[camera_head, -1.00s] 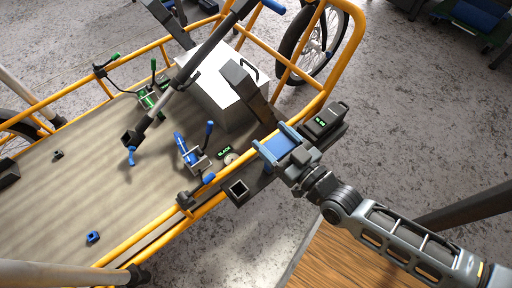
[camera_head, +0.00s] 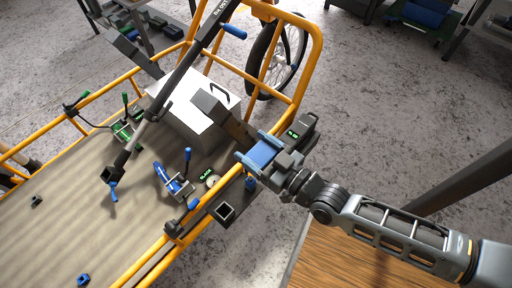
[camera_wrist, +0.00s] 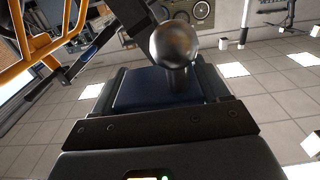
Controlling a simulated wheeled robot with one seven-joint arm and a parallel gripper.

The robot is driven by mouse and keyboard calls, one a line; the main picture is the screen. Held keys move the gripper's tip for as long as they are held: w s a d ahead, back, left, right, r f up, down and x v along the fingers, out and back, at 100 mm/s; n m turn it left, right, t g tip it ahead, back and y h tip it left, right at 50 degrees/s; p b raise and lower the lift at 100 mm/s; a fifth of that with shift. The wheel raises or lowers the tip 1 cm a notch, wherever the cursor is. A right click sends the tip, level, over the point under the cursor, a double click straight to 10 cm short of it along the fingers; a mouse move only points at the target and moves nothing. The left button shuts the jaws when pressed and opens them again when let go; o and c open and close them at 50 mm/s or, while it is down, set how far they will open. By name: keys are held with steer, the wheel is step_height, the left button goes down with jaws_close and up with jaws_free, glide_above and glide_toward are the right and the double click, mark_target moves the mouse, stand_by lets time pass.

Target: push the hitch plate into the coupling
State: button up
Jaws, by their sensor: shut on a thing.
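My gripper (camera_head: 263,154) is at the bike's right-hand rail, shut on a piece I take to be the hitch plate. In the head view the plate is mostly hidden by the jaws and their blue parts. In the wrist view a dark metal ball on a stem (camera_wrist: 176,48) stands up just beyond the blue block (camera_wrist: 145,88). A dark bar (camera_head: 238,127) reaches from near my jaws to a grey block (camera_head: 210,103). A square open socket (camera_head: 225,212) sits on the rail's outer side. I cannot tell which part is the coupling, or whether plate and coupling touch.
The orange cargo bike rail (camera_head: 140,266) runs close by. A white-topped box (camera_head: 182,115), a blue clamp (camera_head: 173,181) and a round gauge (camera_head: 211,181) are on the bed. A dark unit with a green display (camera_head: 301,131) adjoins my gripper. A wooden top (camera_head: 335,262) lies below my arm.

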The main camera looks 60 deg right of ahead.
mark_target(256, 149)
steer(key=shift+r+p, duration=1.6)
steer(key=shift+r, duration=0.25)
